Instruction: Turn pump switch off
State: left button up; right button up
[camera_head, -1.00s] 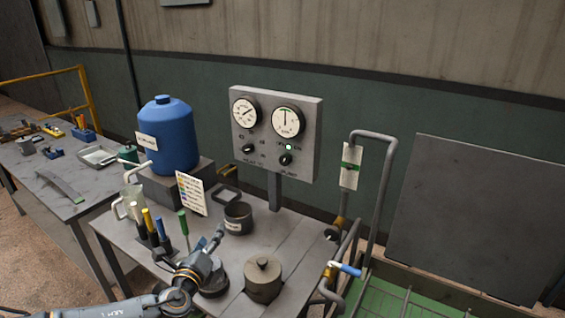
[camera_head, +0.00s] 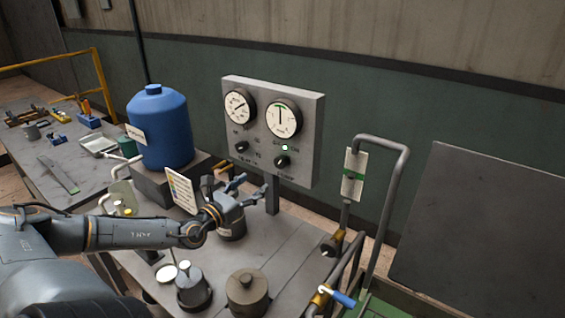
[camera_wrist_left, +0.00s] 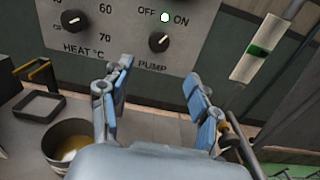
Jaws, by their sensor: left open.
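The pump switch (camera_head: 282,161) is a small black knob at the lower right of the grey gauge panel (camera_head: 311,130). In the left wrist view the pump knob (camera_wrist_left: 158,41) sits above PUMP and below OFF and ON; its pale mark appears to point up right, toward ON. A lit lamp (camera_wrist_left: 165,17) is between those words. My left gripper (camera_head: 250,192) is open and empty, below and in front of the panel. In the left wrist view its fingers (camera_wrist_left: 152,98) are spread below the knob, apart from it. My right gripper is not in view.
The heat knob (camera_wrist_left: 73,20) is left of the pump knob. A blue tank (camera_head: 162,128) and a label card (camera_head: 181,190) stand left of my gripper. A pot (camera_wrist_left: 68,142) is below it. Pipes with a blue-handled valve (camera_head: 343,298) stand right. Space before the panel is clear.

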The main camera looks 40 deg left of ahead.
aim_at(278, 163)
pick_arm(q)
jog(key=w+b, duration=0.1)
jog(key=w, duration=0.1)
jog(key=w+a+b, duration=0.1)
jog(key=w+b, duration=0.1)
jog(key=w, duration=0.1)
jog(key=w+b, duration=0.2)
jog(key=w, duration=0.1)
jog(key=shift+a+r, duration=0.2)
jog(key=shift+r, duration=0.1)
jog(key=shift+w+p, duration=0.35)
jog(key=shift+w, duration=0.8)
jog(key=shift+w+a, duration=0.15)
jog(key=shift+w, duration=0.2)
jog(key=shift+w+f+p, duration=0.2)
jog(key=shift+w+p, duration=0.2)
jog(key=shift+w, duration=0.5)
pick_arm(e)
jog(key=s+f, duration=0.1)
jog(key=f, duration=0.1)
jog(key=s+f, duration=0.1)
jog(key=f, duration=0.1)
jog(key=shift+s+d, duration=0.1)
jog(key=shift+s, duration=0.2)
